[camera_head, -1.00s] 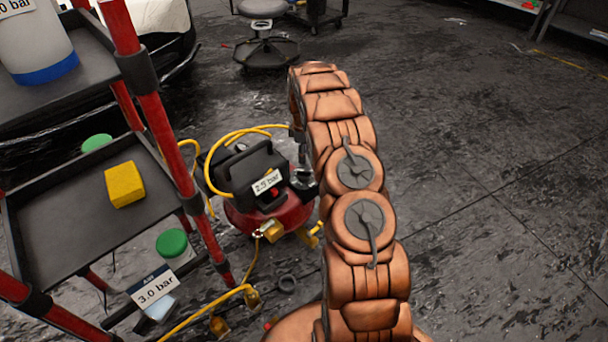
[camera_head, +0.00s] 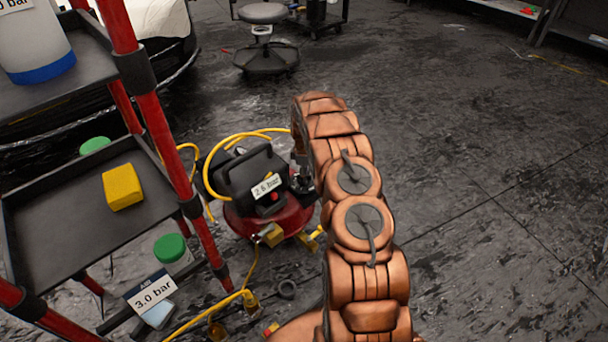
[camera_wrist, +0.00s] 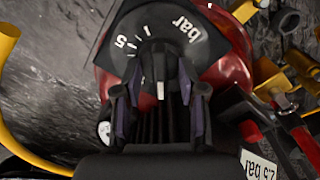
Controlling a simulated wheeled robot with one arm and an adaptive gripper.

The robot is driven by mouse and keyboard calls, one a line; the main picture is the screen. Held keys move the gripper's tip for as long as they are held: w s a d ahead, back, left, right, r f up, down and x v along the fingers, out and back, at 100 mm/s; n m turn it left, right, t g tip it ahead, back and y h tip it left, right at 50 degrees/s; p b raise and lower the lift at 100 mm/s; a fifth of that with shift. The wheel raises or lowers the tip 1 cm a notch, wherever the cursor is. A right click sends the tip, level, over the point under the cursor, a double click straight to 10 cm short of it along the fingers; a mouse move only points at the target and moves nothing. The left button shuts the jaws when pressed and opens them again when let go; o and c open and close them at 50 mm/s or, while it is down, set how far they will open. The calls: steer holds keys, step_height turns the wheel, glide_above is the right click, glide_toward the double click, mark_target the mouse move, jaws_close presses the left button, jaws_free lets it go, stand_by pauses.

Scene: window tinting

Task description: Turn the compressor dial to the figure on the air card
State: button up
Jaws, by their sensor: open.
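The air card (camera_head: 150,290) hangs on the lower front of the cart and reads 3.0 bar. The red compressor (camera_head: 285,220) stands on the floor beside the cart. Its reading plate (camera_head: 265,187) looks like 2.6 bar in the head view; in the wrist view the plate (camera_wrist: 257,166) looks more like 2.5 bar, at an angle. The black dial (camera_wrist: 165,40), marked with figures and "bar", is in front of my gripper (camera_wrist: 158,98). My gripper is open, with one finger on each side of the dial's middle; contact is not clear. My arm hides most of it in the head view.
The red-posted cart (camera_head: 85,225) stands close on the left, with a yellow sponge (camera_head: 122,187) on its shelf. A yellow hose (camera_head: 215,170) loops around the compressor. A stool (camera_head: 265,50) is farther back. The floor to the right is clear.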

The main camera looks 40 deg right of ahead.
steer(key=shift+c, duration=0.4)
jaws_close()
steer(key=m+p, duration=0.1)
steer(key=m, duration=0.2)
steer(key=shift+r+m, duration=0.1)
steer(key=shift+m, duration=0.3)
steer(key=shift+m+p, duration=0.75)
steer(key=shift+m, duration=1.15)
steer(key=shift+o, duration=0.4)
jaws_free()
